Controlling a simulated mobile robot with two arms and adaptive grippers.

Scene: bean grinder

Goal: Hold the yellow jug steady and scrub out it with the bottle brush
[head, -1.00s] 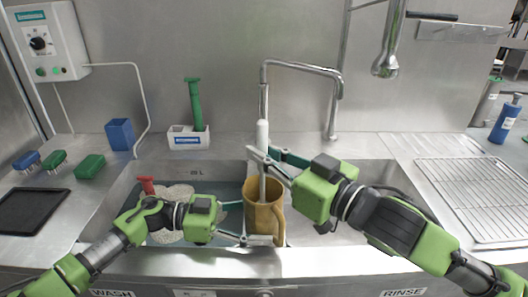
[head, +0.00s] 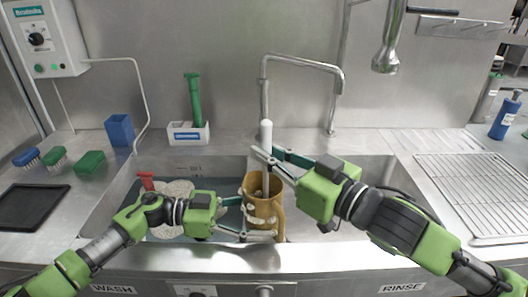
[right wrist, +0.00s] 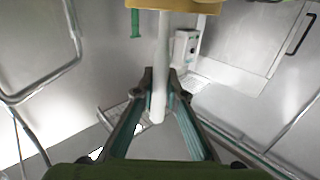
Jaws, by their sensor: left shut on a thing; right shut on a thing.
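The yellow jug (head: 262,211) stands upright over the sink's middle, with pale foam-like patches on its side. My left gripper (head: 246,218) is shut on the jug from the left. The bottle brush has a white handle (head: 266,133) that sticks up above the jug; its lower end is inside the jug, where the bristles are mostly hidden. My right gripper (head: 268,157) is shut on the brush handle above the rim. In the right wrist view the white handle (right wrist: 161,70) lies between the fingers (right wrist: 158,100), with the jug's rim (right wrist: 185,5) at the top edge.
The left basin holds water, plates (head: 175,193) and a red-handled item (head: 147,180). The right basin (head: 350,235) looks clear. A faucet (head: 300,64) arches behind the jug. A holder with a green-handled brush (head: 193,103) stands at the back. A wire rack (head: 475,190) lies right.

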